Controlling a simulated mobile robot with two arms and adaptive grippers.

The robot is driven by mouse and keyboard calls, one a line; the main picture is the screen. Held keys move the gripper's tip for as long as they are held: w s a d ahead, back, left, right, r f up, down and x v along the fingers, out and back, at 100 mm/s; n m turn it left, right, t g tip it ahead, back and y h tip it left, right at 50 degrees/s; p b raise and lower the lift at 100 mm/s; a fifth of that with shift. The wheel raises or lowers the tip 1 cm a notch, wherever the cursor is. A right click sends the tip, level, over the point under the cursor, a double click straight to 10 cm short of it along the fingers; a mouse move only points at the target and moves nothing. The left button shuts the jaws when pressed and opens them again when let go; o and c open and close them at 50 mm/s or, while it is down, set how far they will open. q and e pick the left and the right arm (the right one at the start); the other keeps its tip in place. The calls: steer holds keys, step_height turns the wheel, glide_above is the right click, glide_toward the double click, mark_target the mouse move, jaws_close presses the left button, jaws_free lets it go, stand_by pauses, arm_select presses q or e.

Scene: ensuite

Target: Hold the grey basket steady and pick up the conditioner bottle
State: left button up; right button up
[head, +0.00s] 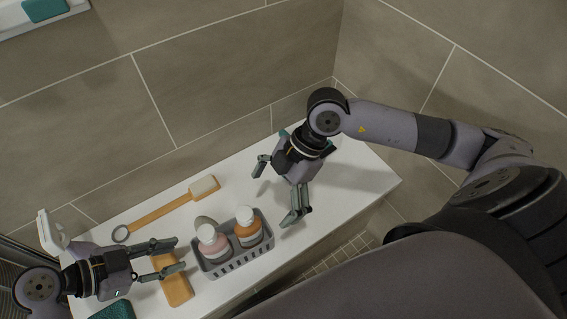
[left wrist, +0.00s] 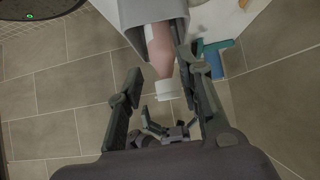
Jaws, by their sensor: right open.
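The grey basket (head: 238,261) stands on a white bench and holds a pink bottle (head: 213,246) and an orange bottle (head: 248,235), both white-capped and upright. I cannot read which is the conditioner. My left gripper (head: 180,254) is open just left of the basket, its fingers pointing at it. In the left wrist view, the pink bottle (left wrist: 162,48) and the basket (left wrist: 148,12) show beyond the spread fingers of the left gripper (left wrist: 160,66). My right gripper (head: 275,190) is open and empty above the bench, behind and right of the basket.
A long orange-handled brush (head: 165,211) lies behind the basket. An orange block (head: 175,286) lies beside and partly under my left fingers. A teal item (head: 113,311) is at the front left. The right part of the bench (head: 360,180) is clear. Tiled walls stand behind.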

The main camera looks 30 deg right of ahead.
steer(key=shift+m+h, duration=0.4)
steer(key=shift+h, duration=0.4)
steer(key=d+x, duration=0.1)
steer(key=x, duration=1)
steer(key=w+d+f+x, duration=0.1)
steer(key=x, duration=0.4)
steer(key=shift+d+f, duration=0.2)
steer(key=shift+f, duration=0.2)
steer(key=shift+c, duration=0.4)
